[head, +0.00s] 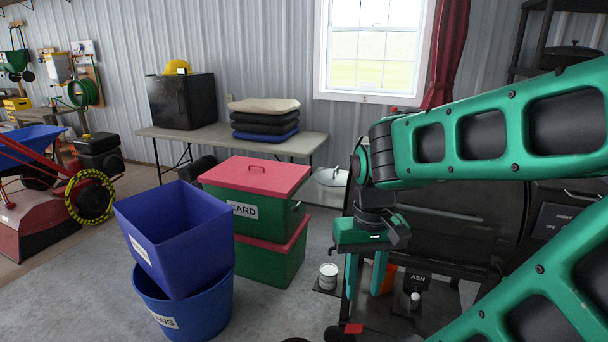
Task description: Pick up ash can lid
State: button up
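My gripper (363,295) points down in the right half of the head view, beside the dark cooker. Its two green fingers are apart, with nothing seen held between them. A dark surface with a white ASH label (417,279) is just right of the fingers, low down. I cannot make out a lid there; my arm and gripper hide part of that area. A pale grey container with a domed, knobbed top (331,178) stands by the wall behind the bins; I cannot tell whether it is the ash can.
The black cooker (455,222) is behind my arm.

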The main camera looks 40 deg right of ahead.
aim_at(332, 177)
jog(key=z, duration=0.3)
jog(key=i, duration=1)
jog(key=z, duration=0.5)
